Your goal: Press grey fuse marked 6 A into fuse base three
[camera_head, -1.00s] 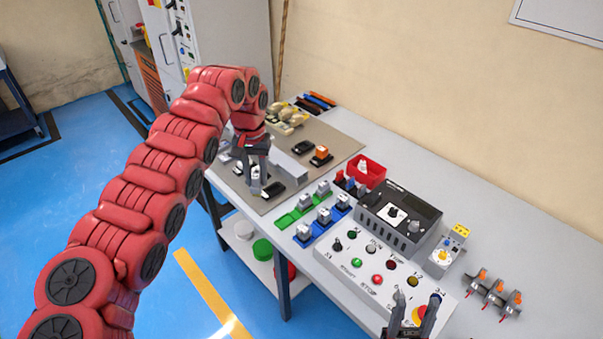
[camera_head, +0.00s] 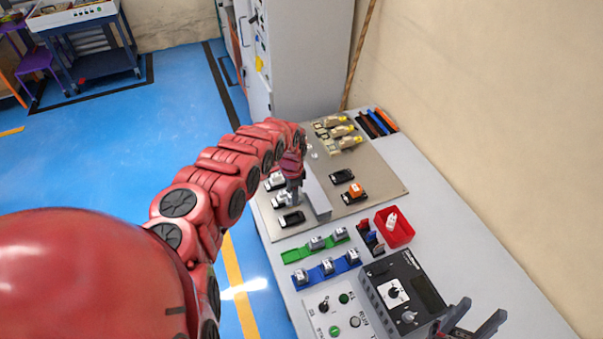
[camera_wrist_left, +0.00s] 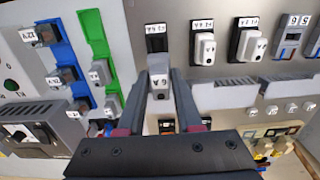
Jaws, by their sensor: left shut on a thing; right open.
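My left gripper (camera_head: 294,200) is over the metal board, at the front row of fuse bases. In the left wrist view it (camera_wrist_left: 160,92) is shut on a grey fuse (camera_wrist_left: 160,68), whose small label appears to read 6 A upside down. An empty black fuse base (camera_wrist_left: 157,38) lies just ahead of the fuse; it also shows in the head view (camera_head: 292,218). I cannot tell whether they touch. Two neighbouring bases hold white fuses (camera_wrist_left: 204,48) (camera_wrist_left: 248,45). Their labels are too small to read surely. My right gripper (camera_head: 475,319) is open and empty at the lower right.
A grey slotted duct (camera_head: 316,200) stands beside the left gripper. Beyond it are a black base (camera_head: 342,176) and one with an orange fuse (camera_head: 355,192). Green (camera_head: 298,254) and blue (camera_head: 313,281) strips hold grey fuses. A red bin (camera_head: 403,236) and dark device (camera_head: 412,284) stand nearby.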

